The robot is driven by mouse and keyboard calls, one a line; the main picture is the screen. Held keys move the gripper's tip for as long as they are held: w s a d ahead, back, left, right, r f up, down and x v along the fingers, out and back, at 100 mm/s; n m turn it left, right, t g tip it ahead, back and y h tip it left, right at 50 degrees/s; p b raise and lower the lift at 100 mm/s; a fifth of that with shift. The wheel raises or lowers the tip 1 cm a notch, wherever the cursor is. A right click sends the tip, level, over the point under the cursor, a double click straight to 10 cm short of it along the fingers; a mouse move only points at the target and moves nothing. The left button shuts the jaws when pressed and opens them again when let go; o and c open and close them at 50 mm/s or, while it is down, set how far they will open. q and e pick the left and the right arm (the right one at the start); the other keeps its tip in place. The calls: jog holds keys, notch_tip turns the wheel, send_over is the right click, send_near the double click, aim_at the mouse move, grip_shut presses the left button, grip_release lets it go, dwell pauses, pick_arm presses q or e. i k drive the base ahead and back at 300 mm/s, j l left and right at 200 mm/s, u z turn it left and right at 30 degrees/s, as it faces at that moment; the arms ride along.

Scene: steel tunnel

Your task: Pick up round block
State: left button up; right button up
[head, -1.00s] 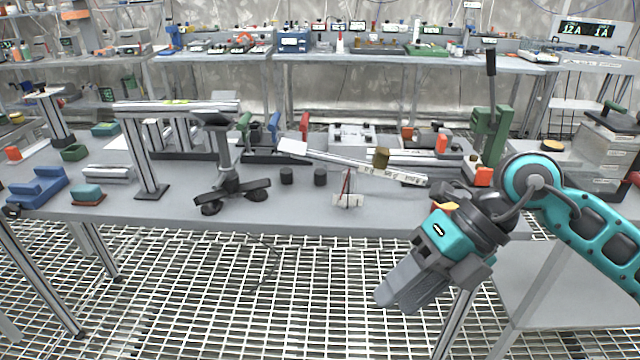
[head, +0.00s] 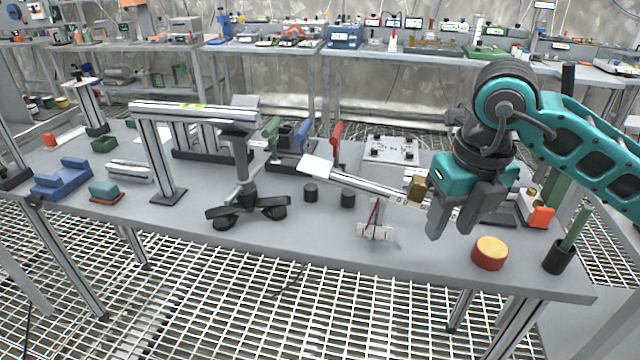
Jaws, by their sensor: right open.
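A round block (head: 489,253), red-orange with a yellow-orange top, stands on the front right part of the grey workbench (head: 300,228). My right gripper (head: 460,228) is open and empty, its fingers pointing down. In the picture it is just up and to the left of the round block, apart from it. Two small black round pieces, one (head: 310,192) and another (head: 348,198), stand near the bench's middle. My left gripper is out of view.
A balance beam (head: 365,187) with a brass-coloured block (head: 417,188) on it lies left of my right gripper. A black cup (head: 558,256) holding a green rod stands right of the round block. A black-footed stand (head: 247,207) is further left.

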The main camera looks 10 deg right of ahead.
aim_at(348, 197)
jog(key=i+l+u, duration=0.15)
jog(key=l+u, duration=0.3)
jog(key=i+l+u, duration=0.1)
jog(key=l+u, duration=0.4)
jog(key=l, duration=0.15)
jog(key=l+u, duration=0.45)
jog(key=l, duration=0.15)
